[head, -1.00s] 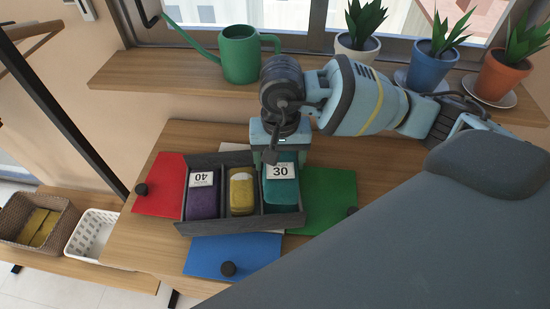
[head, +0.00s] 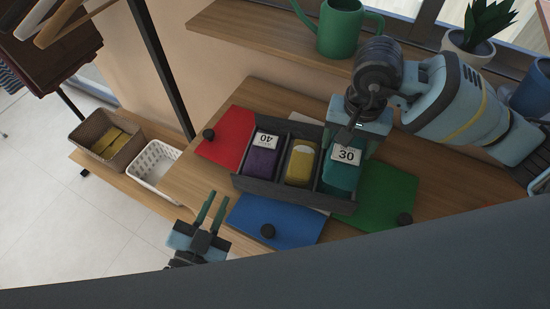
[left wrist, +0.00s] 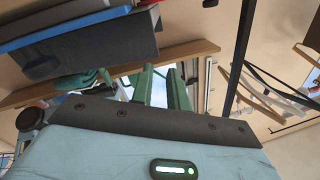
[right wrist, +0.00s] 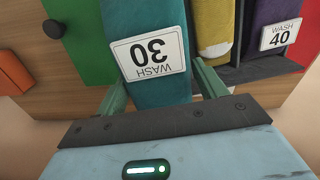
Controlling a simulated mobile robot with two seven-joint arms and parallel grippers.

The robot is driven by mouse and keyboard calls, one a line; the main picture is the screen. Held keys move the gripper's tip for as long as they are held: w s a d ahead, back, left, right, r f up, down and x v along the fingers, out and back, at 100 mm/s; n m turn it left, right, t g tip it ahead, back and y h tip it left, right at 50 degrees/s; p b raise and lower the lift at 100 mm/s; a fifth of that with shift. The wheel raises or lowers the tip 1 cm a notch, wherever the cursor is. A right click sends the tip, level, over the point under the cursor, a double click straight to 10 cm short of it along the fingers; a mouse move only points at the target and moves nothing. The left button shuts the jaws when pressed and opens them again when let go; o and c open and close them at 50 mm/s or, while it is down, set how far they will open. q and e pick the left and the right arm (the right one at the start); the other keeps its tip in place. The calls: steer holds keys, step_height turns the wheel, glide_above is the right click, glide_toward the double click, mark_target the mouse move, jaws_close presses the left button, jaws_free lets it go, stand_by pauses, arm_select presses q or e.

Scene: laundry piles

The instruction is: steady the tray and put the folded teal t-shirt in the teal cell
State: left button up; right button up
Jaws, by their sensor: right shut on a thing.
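The dark grey tray (head: 288,193) stands on the wooden table, with purple cloth on the left, yellow in the middle and teal at the right cell. My right gripper (head: 350,143) is shut on the folded teal t-shirt (head: 340,178), from the back. In the right wrist view its fingers (right wrist: 160,80) straddle the teal t-shirt (right wrist: 150,90), which carries a "30" wash label and covers the tray wall there. I cannot tell how deep it sits in the cell. My left gripper (head: 216,205) is open and empty, left of the blue sheet and apart from the tray.
Red (head: 228,137), blue (head: 270,222) and green (head: 385,193) flat pieces with dark knobs lie around the tray. A brown basket (head: 105,140) and white basket (head: 155,165) stand at left. A green watering can (head: 340,30) and potted plants stand on the shelf behind.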

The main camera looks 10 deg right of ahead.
arm_select(q)
steer(key=w+d+r+m+g+h, duration=0.1)
steer(key=d+r+m+g+h, duration=0.2)
steer(key=d+r+m+h, duration=0.9)
steer(key=s+d+r+m+g, duration=0.2)
steer(key=s+d+m+g, duration=0.1)
steer(key=m+g, duration=0.75)
steer(key=s+d+r+m+g, duration=0.3)
steer(key=m+g, duration=0.4)
steer(key=m, duration=0.7)
steer(key=m+t+y, duration=0.3)
steer(key=m+y, duration=0.9)
steer(key=y, duration=0.4)
glide_toward(292, 188)
steer(key=shift+w+d+f, duration=0.1)
steer(key=shift+w+f, duration=0.05)
steer(key=shift+f, duration=0.2)
steer(key=x, duration=1.2)
steer(key=shift+s, duration=0.2)
